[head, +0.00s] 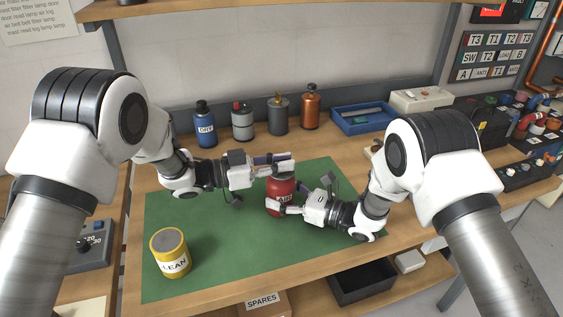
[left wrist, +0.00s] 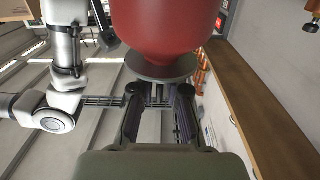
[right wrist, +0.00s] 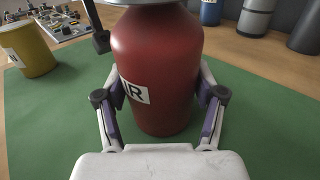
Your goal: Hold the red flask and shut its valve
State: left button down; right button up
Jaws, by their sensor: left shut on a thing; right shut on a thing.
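The red flask (head: 281,188), with a white label, stands upright on the green mat (head: 205,220). My right gripper (head: 287,201) is shut around its body; in the right wrist view the flask (right wrist: 158,65) sits between the two fingers (right wrist: 162,92). My left gripper (head: 280,165) is at the flask's top, shut on the valve, which it hides in the head view. In the left wrist view a grey disc (left wrist: 160,68) shows at the flask's end, by the left fingers (left wrist: 158,95). How far the valve is turned cannot be told.
A yellow can (head: 169,253) stands at the mat's front left. Behind the mat stand a blue bottle (head: 205,128), two grey ones and an orange bottle (head: 310,107). A blue tray (head: 360,119) lies at the back right. The mat between the yellow can and the flask is clear.

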pick_arm(q)
jog(key=shift+s+d+r, duration=0.1)
pick_arm(e)
jog(key=shift+d+r, duration=0.1)
pick_arm(q)
jog(key=c, duration=1.3)
grip_release()
jog(key=v, duration=1.2)
pick_arm(e)
jog(key=o, duration=1.6)
jog(key=shift+c, duration=0.2)
